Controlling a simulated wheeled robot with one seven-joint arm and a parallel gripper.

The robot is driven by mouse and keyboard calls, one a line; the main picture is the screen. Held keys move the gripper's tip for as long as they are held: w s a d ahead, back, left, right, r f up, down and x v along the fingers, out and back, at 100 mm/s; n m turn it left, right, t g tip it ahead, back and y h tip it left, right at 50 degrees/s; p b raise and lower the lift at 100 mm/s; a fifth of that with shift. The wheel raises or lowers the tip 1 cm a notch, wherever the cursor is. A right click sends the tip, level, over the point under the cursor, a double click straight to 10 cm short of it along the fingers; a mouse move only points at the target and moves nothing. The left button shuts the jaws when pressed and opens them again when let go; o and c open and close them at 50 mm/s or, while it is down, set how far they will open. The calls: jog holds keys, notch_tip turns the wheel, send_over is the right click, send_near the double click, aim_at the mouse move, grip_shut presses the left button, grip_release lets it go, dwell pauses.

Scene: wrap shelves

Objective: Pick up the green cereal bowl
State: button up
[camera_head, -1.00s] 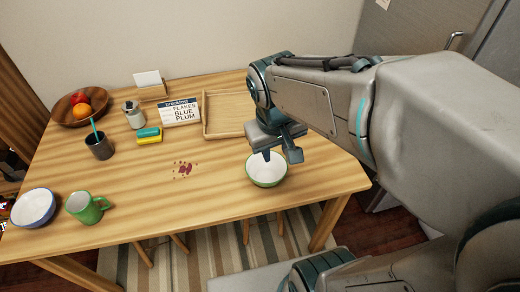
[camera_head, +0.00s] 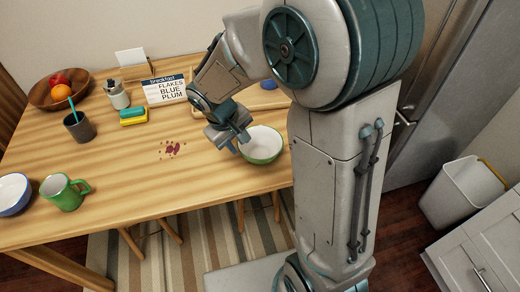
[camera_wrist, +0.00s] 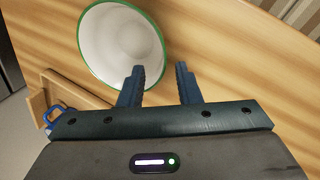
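The green cereal bowl (camera_head: 261,146), white inside with a green outside and rim, stands upright near the table's front right edge. It also shows in the wrist view (camera_wrist: 115,45) at the upper left. My gripper (camera_head: 238,147) is at the bowl's left side in the head view, fingers pointing down. In the wrist view my gripper (camera_wrist: 160,78) is open with nothing gripped. One finger overlaps the bowl's inside and the other appears outside the rim. Whether the fingers touch the bowl, and their exact height, I cannot tell.
On the wooden table (camera_head: 115,165) stand a green mug (camera_head: 60,192), a blue-rimmed bowl (camera_head: 12,193), a dark cup (camera_head: 78,127) and a fruit bowl (camera_head: 42,98). A wooden tray is partly hidden behind my arm.

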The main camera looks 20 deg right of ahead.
jog(key=shift+x, duration=3.1)
grip_shut()
